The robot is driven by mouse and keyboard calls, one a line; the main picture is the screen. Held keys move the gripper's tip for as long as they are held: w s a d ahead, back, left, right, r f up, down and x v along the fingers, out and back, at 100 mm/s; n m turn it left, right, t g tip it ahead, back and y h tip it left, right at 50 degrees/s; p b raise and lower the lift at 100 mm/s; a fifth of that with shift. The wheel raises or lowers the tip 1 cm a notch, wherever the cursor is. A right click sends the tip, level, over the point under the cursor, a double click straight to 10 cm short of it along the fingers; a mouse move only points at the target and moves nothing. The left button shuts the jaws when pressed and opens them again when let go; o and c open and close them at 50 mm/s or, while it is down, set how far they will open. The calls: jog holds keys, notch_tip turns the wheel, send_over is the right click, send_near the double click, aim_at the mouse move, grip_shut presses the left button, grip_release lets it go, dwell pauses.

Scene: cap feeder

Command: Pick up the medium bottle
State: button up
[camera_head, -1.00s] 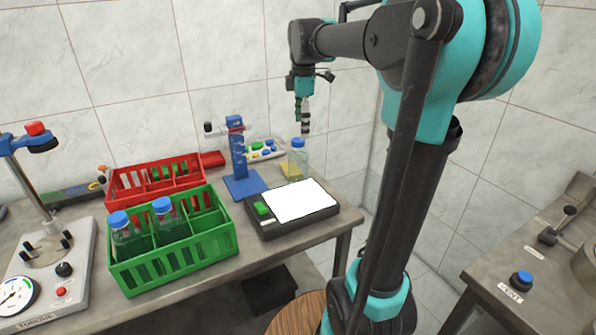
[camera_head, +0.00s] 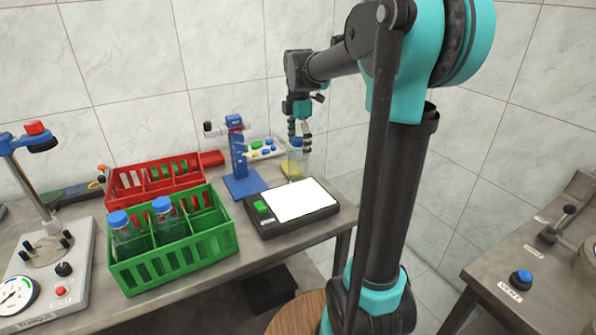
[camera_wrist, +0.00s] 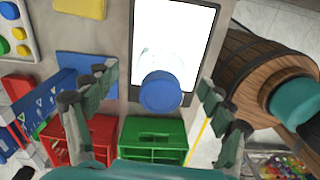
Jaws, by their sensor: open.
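In the wrist view the blue cap (camera_wrist: 160,92) lies between the two open fingers of my gripper (camera_wrist: 158,88), with a gap on each side. Two more blue-capped bottles, a left one (camera_head: 124,234) and a right one (camera_head: 167,222), stand in the green crate (camera_head: 178,265). Which bottle is the medium one is not plain from size.
A red crate (camera_head: 122,188) stands behind the green one. The table's right edge is close.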

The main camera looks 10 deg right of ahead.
aim_at(298, 160)
jog(key=shift+s+a+f, duration=0.1)
jog(key=shift+f, duration=1.35)
jog(key=shift+a+f, duration=0.1)
jog(key=shift+f, duration=1.35)
jog(key=shift+c, duration=0.5)
jog(key=c, duration=1.7)
